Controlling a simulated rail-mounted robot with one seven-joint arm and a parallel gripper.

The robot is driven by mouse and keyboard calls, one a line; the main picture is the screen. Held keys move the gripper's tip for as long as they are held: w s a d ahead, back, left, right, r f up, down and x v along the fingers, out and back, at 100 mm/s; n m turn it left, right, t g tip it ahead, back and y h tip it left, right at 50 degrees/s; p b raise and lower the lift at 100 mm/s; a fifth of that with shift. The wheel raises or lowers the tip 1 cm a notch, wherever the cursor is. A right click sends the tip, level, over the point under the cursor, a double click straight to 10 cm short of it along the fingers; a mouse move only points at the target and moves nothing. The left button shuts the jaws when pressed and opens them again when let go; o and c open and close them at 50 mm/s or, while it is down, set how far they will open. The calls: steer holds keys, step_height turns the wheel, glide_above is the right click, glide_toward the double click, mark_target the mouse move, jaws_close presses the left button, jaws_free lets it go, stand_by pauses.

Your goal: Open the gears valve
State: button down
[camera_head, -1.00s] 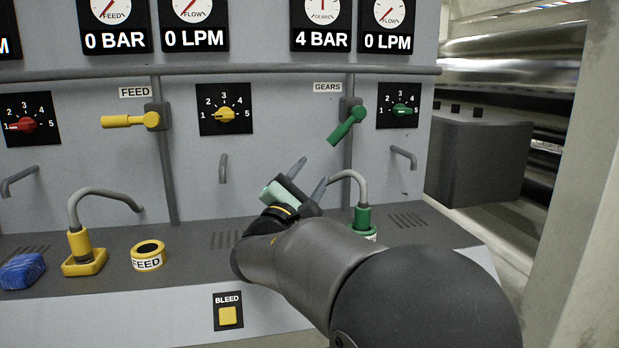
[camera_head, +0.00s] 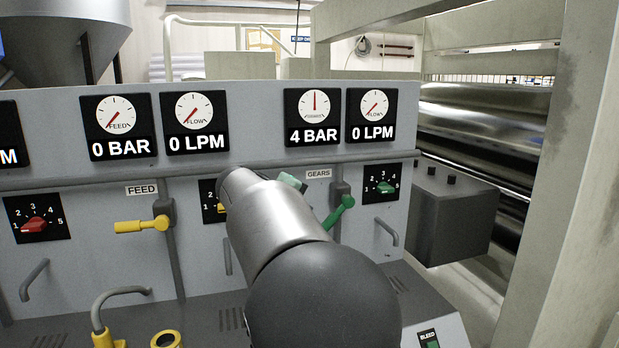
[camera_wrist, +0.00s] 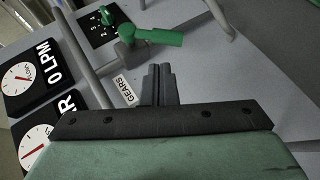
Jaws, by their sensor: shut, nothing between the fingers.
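The green gears valve handle (camera_head: 338,214) sits on a grey pipe below the GEARS label (camera_head: 319,174), slanting down and left from its pivot. The wrist view shows the handle (camera_wrist: 155,37) beyond and above my fingertips, with a gap between. My gripper (camera_wrist: 160,72) is shut and empty, its two fingers side by side near the GEARS label. In the head view my forearm hides most of the gripper; only a pale green part shows left of the valve. The gears pressure gauge (camera_head: 312,104) reads 4 BAR; the flow gauge beside it (camera_head: 375,104) reads 0 LPM.
A green selector dial (camera_head: 383,187) is right of the valve. The yellow FEED valve handle (camera_head: 140,225) is at left. A horizontal pipe (camera_head: 105,178) crosses the panel above the valves. A dark grey box (camera_head: 452,212) stands right of the panel.

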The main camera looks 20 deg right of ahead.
mark_target(335, 216)
step_height(335, 216, up, 4)
steer(key=w+a+m+y+p, duration=0.1)
steer(key=a+y+p, duration=0.1)
steer(key=s+f+p+x, duration=0.1)
steer(key=p+x, duration=0.1)
steer(key=x, duration=1.1)
steer(key=shift+s+d+m, duration=0.15)
steer(key=shift+s+m, duration=0.15)
